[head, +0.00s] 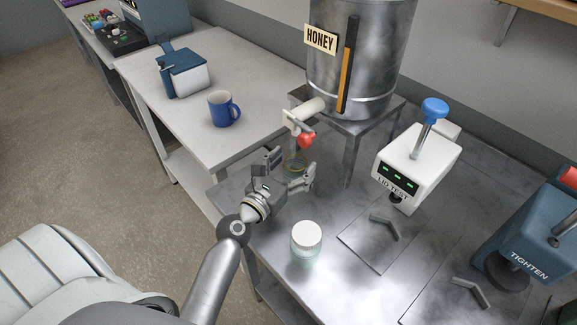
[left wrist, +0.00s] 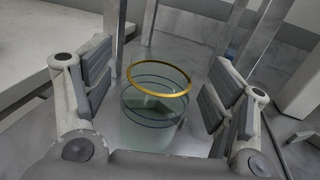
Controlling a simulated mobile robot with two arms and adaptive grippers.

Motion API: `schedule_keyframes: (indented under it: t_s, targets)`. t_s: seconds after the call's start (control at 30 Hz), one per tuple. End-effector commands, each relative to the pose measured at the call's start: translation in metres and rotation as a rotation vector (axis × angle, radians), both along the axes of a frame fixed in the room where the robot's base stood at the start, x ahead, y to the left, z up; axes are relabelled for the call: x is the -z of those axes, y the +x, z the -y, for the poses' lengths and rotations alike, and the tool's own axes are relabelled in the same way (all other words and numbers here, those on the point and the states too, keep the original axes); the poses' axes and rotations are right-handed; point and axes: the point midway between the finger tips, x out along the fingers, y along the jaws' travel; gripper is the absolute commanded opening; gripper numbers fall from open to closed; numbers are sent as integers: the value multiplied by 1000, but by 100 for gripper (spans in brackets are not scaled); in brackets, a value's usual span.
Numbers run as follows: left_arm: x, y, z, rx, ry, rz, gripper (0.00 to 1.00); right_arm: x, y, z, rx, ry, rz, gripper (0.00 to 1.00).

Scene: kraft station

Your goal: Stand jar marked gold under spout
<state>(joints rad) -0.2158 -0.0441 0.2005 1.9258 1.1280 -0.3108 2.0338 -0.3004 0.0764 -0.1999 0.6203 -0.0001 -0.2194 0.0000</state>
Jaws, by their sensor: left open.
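The gold-marked jar (head: 295,163) stands upright on the metal table below the spout (head: 303,124) with the red tip. My left gripper (head: 290,175) is open. Its two fingers are spread on either side of the jar, with gaps to the glass on both sides. In the head view the gripper hides the jar's lower part. My right gripper is in neither view.
A jar with a white lid (head: 306,238) stands near the table's front, close to my left arm. The steel honey tank (head: 375,60) is on a stand behind. A lid tester (head: 415,160) and a blue tightening machine (head: 530,240) stand to the right. A blue mug (head: 223,108) is on the left table.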

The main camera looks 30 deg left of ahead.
Motion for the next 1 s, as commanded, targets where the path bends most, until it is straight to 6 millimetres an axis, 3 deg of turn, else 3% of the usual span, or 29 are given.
schedule_keyframes:
  t_s: [0.17, 0.7, 1.0]
  targets:
    - [0, -12, -1, -1, 0, -2, 78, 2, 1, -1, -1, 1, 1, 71]
    - [1, -103, -8, 0, 1, -1, 78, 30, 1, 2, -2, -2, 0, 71]
    - [-2, -120, -9, 0, 0, 1, 78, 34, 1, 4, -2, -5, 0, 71]
